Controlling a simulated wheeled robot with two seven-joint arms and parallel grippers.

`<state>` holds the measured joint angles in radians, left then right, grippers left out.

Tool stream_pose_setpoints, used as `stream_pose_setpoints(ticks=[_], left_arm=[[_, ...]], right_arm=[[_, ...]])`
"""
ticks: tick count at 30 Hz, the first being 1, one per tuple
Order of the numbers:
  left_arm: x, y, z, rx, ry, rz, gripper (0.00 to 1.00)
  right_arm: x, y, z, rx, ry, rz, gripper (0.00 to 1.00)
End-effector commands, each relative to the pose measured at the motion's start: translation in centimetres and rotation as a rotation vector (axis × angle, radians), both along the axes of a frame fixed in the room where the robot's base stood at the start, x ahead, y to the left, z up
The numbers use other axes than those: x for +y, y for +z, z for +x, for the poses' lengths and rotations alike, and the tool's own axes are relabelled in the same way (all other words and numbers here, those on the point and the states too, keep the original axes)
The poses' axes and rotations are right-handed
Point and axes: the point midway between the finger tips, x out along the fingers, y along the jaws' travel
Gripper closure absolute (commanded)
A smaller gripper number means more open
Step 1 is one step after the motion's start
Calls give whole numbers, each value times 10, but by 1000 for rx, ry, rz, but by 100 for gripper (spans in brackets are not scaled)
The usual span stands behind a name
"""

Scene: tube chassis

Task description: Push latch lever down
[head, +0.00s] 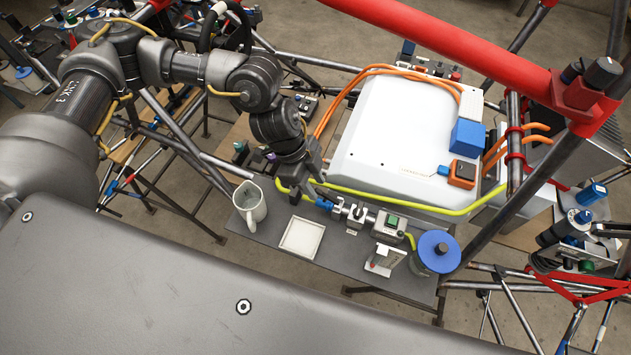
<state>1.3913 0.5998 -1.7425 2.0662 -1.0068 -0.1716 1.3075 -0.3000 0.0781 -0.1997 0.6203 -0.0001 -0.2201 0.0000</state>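My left gripper (311,183) reaches down from the upper left, by the front left corner of the white housing (385,130). Its fingertips are close to a yellow-green hose (400,206) and a blue connector (323,203); I cannot tell whether they touch. The gap between the fingers does not show clearly. I cannot say for certain which part is the latch lever. An orange block (462,173) with a small blue lever-like piece (443,170) sits on the housing, away from the gripper. My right gripper is not in view.
A metal coupling (350,212) and a grey box with a green button (389,224) stand on the grey table. A white jug (250,204), a white tray (301,238) and a blue-topped reel (438,250) are nearby. A red tube (440,40) crosses above.

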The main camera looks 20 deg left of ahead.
Motion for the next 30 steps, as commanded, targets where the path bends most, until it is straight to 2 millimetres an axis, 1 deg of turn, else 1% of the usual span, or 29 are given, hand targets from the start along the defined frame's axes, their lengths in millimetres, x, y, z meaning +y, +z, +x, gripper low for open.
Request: stream_pose_setpoints(ticks=[3,6,13,14,21,26,29,30], left_arm=[[-4,-9,0,0,1,0,67],[-5,-12,-1,0,-1,1,67],[-5,-13,0,-1,-1,1,67],[-5,-13,0,-1,-1,1,69],[-5,-13,0,-1,0,1,100],[-5,-13,0,0,1,-2,100],[-3,-20,-1,8,5,-35,100],[-2,-23,-1,12,8,-64,100]], right_arm=[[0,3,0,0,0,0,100],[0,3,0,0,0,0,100],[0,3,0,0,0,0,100],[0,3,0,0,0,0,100],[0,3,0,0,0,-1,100],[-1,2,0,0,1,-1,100],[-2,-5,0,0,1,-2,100],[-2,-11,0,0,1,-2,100]])
